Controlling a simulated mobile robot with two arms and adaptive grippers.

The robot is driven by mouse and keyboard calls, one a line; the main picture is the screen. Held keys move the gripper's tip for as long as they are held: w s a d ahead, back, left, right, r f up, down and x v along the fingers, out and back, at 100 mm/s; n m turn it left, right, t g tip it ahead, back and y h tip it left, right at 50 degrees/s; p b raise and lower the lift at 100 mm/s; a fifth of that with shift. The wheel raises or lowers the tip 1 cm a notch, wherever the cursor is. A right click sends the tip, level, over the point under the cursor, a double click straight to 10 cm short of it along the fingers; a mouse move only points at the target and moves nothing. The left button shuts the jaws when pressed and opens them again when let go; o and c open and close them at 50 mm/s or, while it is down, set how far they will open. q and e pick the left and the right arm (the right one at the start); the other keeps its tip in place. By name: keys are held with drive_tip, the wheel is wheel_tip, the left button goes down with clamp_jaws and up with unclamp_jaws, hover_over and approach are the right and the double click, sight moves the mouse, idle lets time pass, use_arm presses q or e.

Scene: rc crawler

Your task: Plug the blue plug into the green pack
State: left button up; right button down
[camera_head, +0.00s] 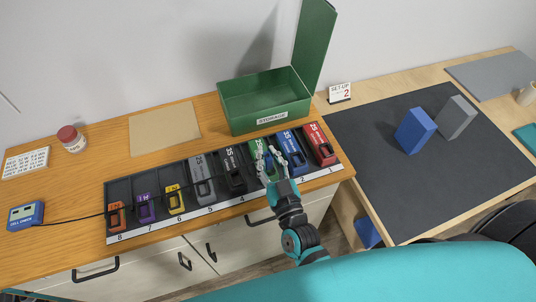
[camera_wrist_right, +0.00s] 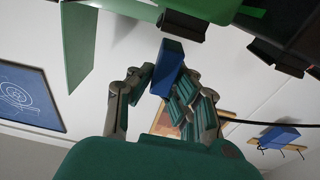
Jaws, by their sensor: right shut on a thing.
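The green pack (camera_head: 257,148) stands in slot 3 of the black numbered tray, partly hidden by my right gripper (camera_head: 270,160). In the right wrist view my right gripper (camera_wrist_right: 162,90) is shut on the blue plug (camera_wrist_right: 168,66), which sticks out past the fingertips. In the head view the fingers hide the plug. The gripper is over the front part of slots 2 and 3. I cannot tell whether the plug touches the pack. A thin black cable (camera_head: 75,219) runs from the blue charger (camera_head: 26,215) toward the gripper. My left gripper is not in view.
A blue pack (camera_head: 291,148) and a red pack (camera_head: 319,146) stand to the right of the green one. Black (camera_head: 232,168) and grey (camera_head: 201,178) packs stand to its left. An open green storage box (camera_head: 265,103) is behind. The wood left of the tray is mostly clear.

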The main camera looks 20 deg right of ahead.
idle(0.8)
drive_tip(key=shift+f+b, duration=0.6)
drive_tip(key=shift+f, duration=0.6)
drive_tip(key=c, duration=1.2)
unclamp_jaws()
drive_tip(key=s, duration=0.8)
drive_tip(key=s+f, duration=0.1)
drive_tip(key=s, duration=0.3)
drive_tip(key=shift+d, duration=0.15)
drive_tip(key=shift+f, duration=0.1)
